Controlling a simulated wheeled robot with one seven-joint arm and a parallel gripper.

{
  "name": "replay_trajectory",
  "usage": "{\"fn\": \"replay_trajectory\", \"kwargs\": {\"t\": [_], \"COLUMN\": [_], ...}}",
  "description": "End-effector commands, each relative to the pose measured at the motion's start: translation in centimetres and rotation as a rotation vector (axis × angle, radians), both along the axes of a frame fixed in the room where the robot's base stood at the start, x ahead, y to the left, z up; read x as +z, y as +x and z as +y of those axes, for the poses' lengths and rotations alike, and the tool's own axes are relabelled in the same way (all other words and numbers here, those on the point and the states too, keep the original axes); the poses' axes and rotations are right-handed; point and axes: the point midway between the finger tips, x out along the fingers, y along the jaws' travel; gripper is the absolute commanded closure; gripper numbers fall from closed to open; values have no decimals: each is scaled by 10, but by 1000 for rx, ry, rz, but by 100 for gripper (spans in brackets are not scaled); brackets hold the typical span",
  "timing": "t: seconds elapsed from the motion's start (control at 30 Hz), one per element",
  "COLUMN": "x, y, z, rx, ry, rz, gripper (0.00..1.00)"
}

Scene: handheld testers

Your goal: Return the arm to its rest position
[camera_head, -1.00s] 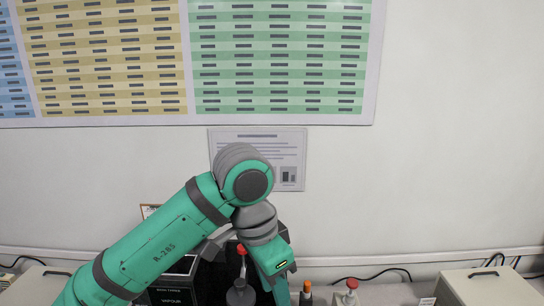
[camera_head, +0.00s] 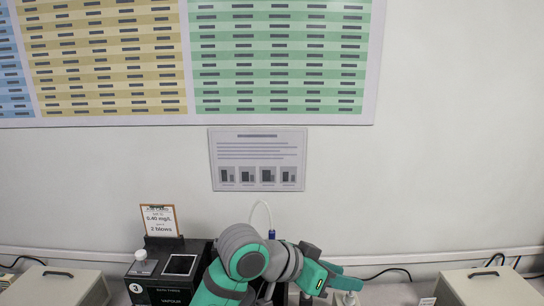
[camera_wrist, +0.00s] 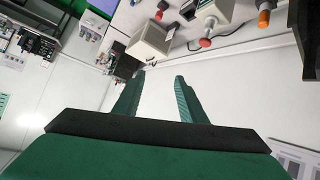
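My green and grey arm (camera_head: 243,262) is folded low at the bottom centre of the head view, in front of the black station. My gripper (camera_head: 352,277) points to the right there, over the bench by the wall. In the wrist view my gripper (camera_wrist: 163,76) shows two green fingers apart with nothing between them. The wrist camera looks at the white wall and the bench from a turned angle. The lowest part of my arm is cut off by the frame edge.
A black box marked VAPOUR (camera_head: 165,291) stands left of my arm, with an orange-edged card (camera_head: 160,220) behind it. Pale cases stand at left (camera_head: 62,285) and right (camera_head: 488,288). Red-topped (camera_wrist: 205,42) and orange-topped (camera_wrist: 264,18) items show in the wrist view.

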Motion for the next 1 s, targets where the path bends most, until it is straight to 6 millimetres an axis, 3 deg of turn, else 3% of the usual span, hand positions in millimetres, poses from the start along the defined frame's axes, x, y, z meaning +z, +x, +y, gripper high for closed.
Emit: {"fn": "replay_trajectory", "kwargs": {"t": [0.4, 0.67, 1.0], "x": [-15, -35, -79], "y": [21, 30, 32], "z": [-35, -38, -26], "rx": [147, 279, 486], "ry": [-359, -537, -702], "rz": [-38, -48, -52], "gripper": [62, 62, 62]}}
